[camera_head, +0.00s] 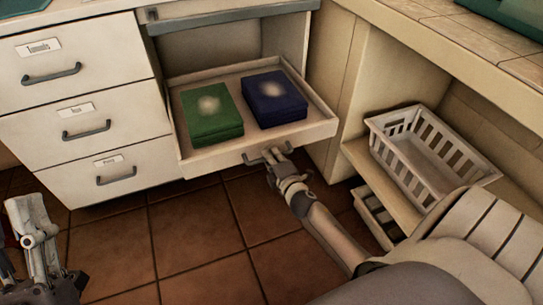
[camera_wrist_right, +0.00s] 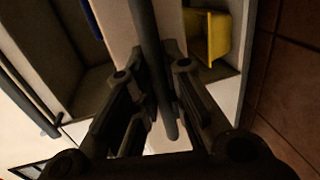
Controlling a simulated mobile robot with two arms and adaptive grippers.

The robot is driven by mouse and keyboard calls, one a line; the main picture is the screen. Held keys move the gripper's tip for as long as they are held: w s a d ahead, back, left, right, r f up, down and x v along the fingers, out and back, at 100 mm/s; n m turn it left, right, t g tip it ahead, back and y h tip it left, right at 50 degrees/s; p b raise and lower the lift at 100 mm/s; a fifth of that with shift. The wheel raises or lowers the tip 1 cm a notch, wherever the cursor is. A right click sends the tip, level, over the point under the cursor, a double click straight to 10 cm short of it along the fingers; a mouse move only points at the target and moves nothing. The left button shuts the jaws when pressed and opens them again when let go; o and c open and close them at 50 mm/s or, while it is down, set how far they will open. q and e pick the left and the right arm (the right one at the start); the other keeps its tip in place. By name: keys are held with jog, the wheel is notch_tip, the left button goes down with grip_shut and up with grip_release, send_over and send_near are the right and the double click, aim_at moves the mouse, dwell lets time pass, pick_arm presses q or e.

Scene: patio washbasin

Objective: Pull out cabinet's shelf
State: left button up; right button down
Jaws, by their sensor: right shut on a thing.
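The cabinet's shelf (camera_head: 235,152) is a pale, shallow pull-out tray that stands out from the white cabinet. A green box (camera_head: 210,112) and a dark blue box (camera_head: 273,98) lie flat on it. My right gripper (camera_head: 268,160) is at the grey bar handle (camera_head: 255,158) on the shelf's front and is shut on it. In the right wrist view the dark handle bar (camera_wrist_right: 158,75) runs between the fingers (camera_wrist_right: 160,100). My left gripper (camera_head: 35,225) is at the lower left, away from the cabinet; its jaw state is unclear.
Labelled white drawers (camera_head: 75,105) with grey handles are closed left of the shelf. A white slatted basket (camera_head: 425,150) sits in the open unit to the right, with another below. Brown floor tiles (camera_head: 195,235) are clear in front. The right wrist view shows a yellow object (camera_wrist_right: 206,36).

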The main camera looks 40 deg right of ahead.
jog(key=c, duration=1.5)
grip_release()
jog(key=v, duration=1.2)
jog(key=shift+d, duration=0.1)
